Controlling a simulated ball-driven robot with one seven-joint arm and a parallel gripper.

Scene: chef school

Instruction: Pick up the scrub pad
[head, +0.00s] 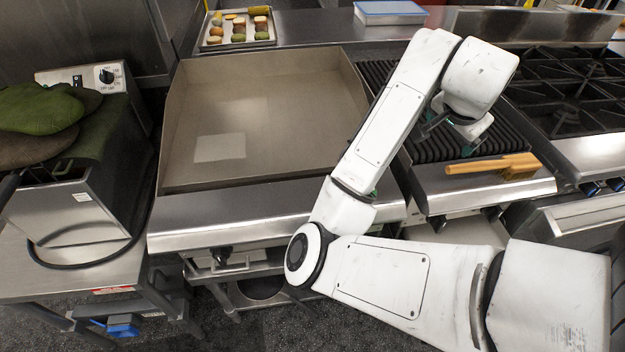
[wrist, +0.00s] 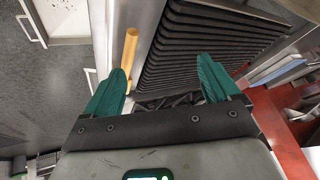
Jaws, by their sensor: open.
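I cannot pick out the scrub pad for certain. A metal tray (head: 207,44) at the back left of the head view holds several small coloured pieces, too small to identify. My gripper (head: 452,136) hangs over the ribbed grill on the right, partly hidden by my own wrist. In the wrist view my gripper (wrist: 162,66) shows two green fingers spread apart with nothing between them. The tray does not show in the wrist view.
A wooden-handled brush (head: 490,166) lies on the front of the ribbed grill (head: 420,152). A flat griddle (head: 290,120) with raised sides fills the middle. Green cloths (head: 45,108) lie over a fryer at left. A blue-and-white box (head: 390,13) stands at the back.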

